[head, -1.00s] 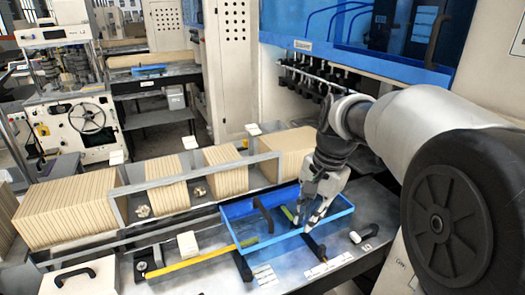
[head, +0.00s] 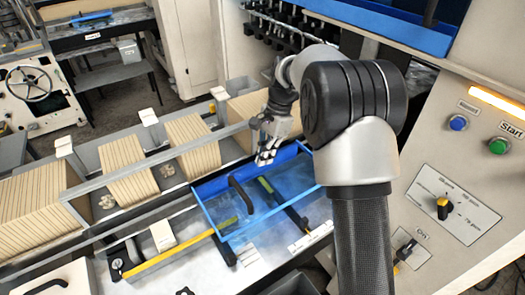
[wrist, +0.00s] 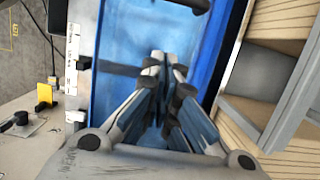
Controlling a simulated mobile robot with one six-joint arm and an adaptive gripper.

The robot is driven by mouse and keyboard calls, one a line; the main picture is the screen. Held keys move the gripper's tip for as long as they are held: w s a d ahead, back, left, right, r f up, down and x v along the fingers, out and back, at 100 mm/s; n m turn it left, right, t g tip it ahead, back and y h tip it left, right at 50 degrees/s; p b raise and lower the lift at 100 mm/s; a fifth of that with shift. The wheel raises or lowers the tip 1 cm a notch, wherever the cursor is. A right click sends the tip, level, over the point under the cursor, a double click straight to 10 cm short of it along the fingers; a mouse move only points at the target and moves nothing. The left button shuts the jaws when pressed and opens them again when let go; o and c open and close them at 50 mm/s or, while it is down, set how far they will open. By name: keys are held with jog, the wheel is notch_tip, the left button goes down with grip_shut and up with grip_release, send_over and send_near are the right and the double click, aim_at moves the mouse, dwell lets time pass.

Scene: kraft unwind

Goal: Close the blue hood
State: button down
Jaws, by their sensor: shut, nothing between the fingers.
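A low blue see-through hood (head: 222,236) with raised blue rims and a black handle (head: 240,194) lies over the bench in the head view. It looks down flat, but I cannot tell whether it is fully closed. My gripper (head: 266,158) is shut and empty, near the hood's far rim, right of and beyond the handle. In the wrist view my gripper (wrist: 165,62) is in front of the hood's blue panel (wrist: 120,85); contact cannot be told. A larger blue window panel (head: 385,22) with a black handle is on the machine above.
Stacks of kraft board (head: 200,143) stand behind a grey rail at left. A yellow bar (head: 160,262) reaches the hood's left side. A control panel (head: 450,203) with blue and green buttons stands at right. A white block (head: 163,235) sits on the bench.

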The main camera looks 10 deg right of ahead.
aim_at(250, 189)
jog(key=x, duration=0.6)
jog(key=shift+f, duration=0.1)
jog(key=a, duration=0.1)
jog(key=s+a, duration=0.1)
jog(key=a, duration=0.1)
jog(key=shift+s, duration=0.1)
jog(key=shift+s+a, duration=0.1)
jog(key=shift+a, duration=0.3)
jog(key=shift+s+a+r, duration=0.1)
jog(key=shift+r, duration=0.15)
jog(key=s+a+p, duration=0.1)
jog(key=s+a, duration=0.3)
jog(key=a, duration=0.6)
jog(key=s+a+p, duration=0.2)
jog(key=s+a, duration=0.2)
jog(key=a, duration=0.6)
jog(key=s+a+p, duration=0.1)
jog(key=s+a, duration=0.3)
jog(key=a, duration=0.6)
jog(key=shift+s+a+p, duration=0.2)
jog(key=shift+s+p, duration=0.05)
jog(key=shift+p, duration=0.15)
